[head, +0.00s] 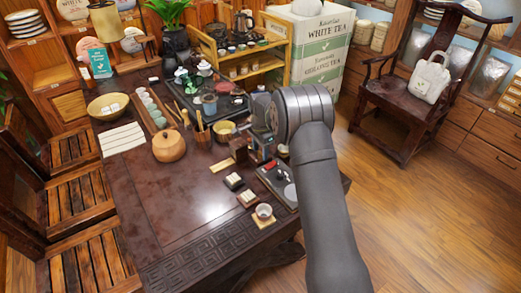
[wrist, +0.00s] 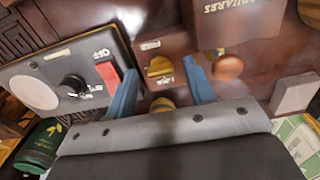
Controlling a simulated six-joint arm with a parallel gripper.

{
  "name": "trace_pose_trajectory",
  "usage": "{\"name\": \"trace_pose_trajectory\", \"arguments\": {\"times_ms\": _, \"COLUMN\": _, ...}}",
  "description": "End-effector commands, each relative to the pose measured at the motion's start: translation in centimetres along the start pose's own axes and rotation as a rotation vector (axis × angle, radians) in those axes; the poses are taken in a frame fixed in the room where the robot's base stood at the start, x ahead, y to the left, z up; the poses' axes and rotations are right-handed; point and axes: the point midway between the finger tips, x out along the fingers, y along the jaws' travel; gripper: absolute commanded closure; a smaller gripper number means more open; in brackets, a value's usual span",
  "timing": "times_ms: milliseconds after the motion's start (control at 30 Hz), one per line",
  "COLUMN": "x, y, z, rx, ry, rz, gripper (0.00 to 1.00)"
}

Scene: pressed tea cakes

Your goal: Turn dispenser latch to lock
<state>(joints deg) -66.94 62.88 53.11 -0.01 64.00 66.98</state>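The dispenser is a dark brown box (wrist: 238,18) with upside-down "SQUARES" lettering, in the wrist view. A brass-yellow latch (wrist: 160,67) sits on a brown face beside it, with small pale labels nearby. My gripper (wrist: 160,72) has two blue fingers standing apart, one on each side of the latch. I see gaps between the latch and both fingers; whether the fingers reach its depth I cannot tell. A round copper-brown knob (wrist: 228,67) lies right of the right finger. In the head view the dispenser (head: 262,146) is partly covered by my arm, and the fingers are not clear.
Left in the wrist view is a grey panel (wrist: 50,60) with a black knob, red switch (wrist: 108,75) and pale disc. A green canister (wrist: 40,143) is lower left, a grey block (wrist: 295,94) right. In the head view, small cups and dishes stand nearby; the table's front left (head: 160,215) is clear.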

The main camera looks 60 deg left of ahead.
Motion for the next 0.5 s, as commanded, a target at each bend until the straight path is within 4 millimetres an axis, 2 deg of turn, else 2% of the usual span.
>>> {"name": "trace_pose_trajectory", "arguments": {"times_ms": 33, "x": -0.02, "y": 0.0, "z": 0.0, "rx": 0.0, "ry": 0.0, "rz": 0.0, "gripper": 0.59}}
{"name": "trace_pose_trajectory", "arguments": {"times_ms": 200, "x": -0.04, "y": 0.0, "z": 0.0, "rx": 0.0, "ry": 0.0, "rz": 0.0, "gripper": 0.92}}
{"name": "trace_pose_trajectory", "arguments": {"times_ms": 233, "x": -0.04, "y": 0.0, "z": 0.0, "rx": 0.0, "ry": 0.0, "rz": 0.0, "gripper": 0.96}}
{"name": "trace_pose_trajectory", "arguments": {"times_ms": 500, "x": -0.07, "y": 0.0, "z": -0.02, "rx": -0.024, "ry": 0.0, "rz": 0.0, "gripper": 0.96}}
